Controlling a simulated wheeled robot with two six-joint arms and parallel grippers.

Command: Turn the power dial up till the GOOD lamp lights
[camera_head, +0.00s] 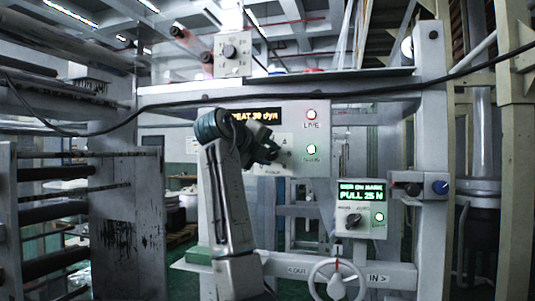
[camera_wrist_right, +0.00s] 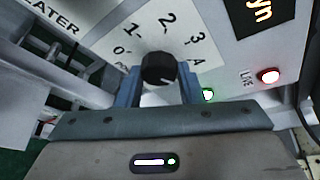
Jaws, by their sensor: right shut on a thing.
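The power dial (camera_wrist_right: 158,69) is a dark round knob on a white scale plate (camera_wrist_right: 122,38) marked 0, 1, 2, 3 and A. My right gripper (camera_wrist_right: 160,88) is shut on the dial, one finger on each side. In the head view my right gripper (camera_head: 268,150) covers most of the dial and its plate. The GOOD lamp (camera_head: 311,149) glows green; it also shows in the wrist view (camera_wrist_right: 208,94), beside the right finger. Above it the LIVE lamp (camera_head: 311,114) glows red. I cannot read the dial's setting. My left gripper is out of view.
A display (camera_head: 262,115) above the dial is partly hidden and ends in "30 dyn". To the lower right stands a box (camera_head: 362,208) with a green "PULL 25 N" display, above a white handwheel (camera_head: 337,281). A black cable (camera_head: 280,98) hangs across the frame.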

